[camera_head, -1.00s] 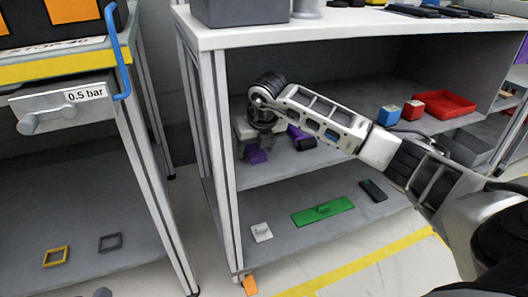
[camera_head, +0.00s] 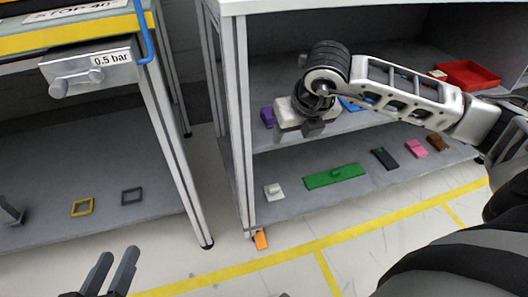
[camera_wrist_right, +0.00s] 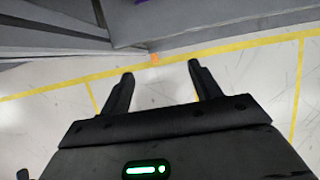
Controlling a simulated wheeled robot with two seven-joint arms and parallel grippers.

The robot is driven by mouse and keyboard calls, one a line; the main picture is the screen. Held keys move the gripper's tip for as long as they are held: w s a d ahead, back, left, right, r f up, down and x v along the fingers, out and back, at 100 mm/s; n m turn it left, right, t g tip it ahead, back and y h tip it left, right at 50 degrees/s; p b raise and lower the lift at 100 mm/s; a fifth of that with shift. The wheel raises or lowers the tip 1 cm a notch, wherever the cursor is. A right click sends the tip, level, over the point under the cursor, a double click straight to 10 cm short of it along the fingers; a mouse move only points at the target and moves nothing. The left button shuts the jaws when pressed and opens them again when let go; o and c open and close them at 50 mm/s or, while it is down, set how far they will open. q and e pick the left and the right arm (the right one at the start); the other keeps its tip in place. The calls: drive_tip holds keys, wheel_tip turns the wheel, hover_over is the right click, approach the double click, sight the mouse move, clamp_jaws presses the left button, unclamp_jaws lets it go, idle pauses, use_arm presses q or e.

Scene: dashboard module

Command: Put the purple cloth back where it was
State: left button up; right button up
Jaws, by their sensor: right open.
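A small purple piece (camera_head: 267,117), which looks like the purple cloth, lies at the left front of the middle shelf (camera_head: 275,140) in the head view. A thin purple strip also shows at the top edge of the right wrist view (camera_wrist_right: 125,46). My right gripper (camera_head: 314,128) hangs by the shelf's front, right of the purple piece and apart from it. In the right wrist view its fingers (camera_wrist_right: 160,75) are spread with only floor between them. My left gripper (camera_head: 119,256) is at the bottom left, low in front of the furniture, with a gap between its fingers.
The lower shelf holds a white piece (camera_head: 274,191), a green plate (camera_head: 334,177), a black piece (camera_head: 384,158) and a pink piece (camera_head: 416,148). A red tray (camera_head: 468,75) stands behind my right arm. An orange piece (camera_head: 261,240) is by the post foot.

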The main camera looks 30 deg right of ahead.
drive_tip(key=s+a+f+n+g+y, duration=0.15)
drive_tip(key=s+a+y, duration=0.3)
drive_tip(key=a, duration=0.55)
drive_tip(key=s+a+n+g+y, duration=0.2)
drive_tip(key=s+a+y, duration=0.3)
drive_tip(key=a, duration=0.5)
drive_tip(key=s+a+r+m+t+y, duration=0.1)
drive_tip(key=a+r+m+t+y, duration=0.65)
drive_tip(key=r+y, duration=0.6)
drive_tip(key=w+d+f+m+t+h, duration=0.1)
drive_tip(key=w+d+m+t+h, duration=0.1)
drive_tip(key=m+t+h, duration=0.5)
drive_tip(key=w+d+f+m+t+h, duration=0.1)
drive_tip(key=w+d+m+t+h, duration=0.15)
drive_tip(key=m, duration=0.95)
drive_tip(key=s+f+m+g+h, duration=0.3)
drive_tip(key=f+m, duration=0.5)
drive_tip(key=f, duration=0.3)
drive_tip(key=shift+a+f+g+h, duration=0.15)
drive_tip(key=shift+a+g+h, duration=0.15)
drive_tip(key=shift+g+h, duration=0.45)
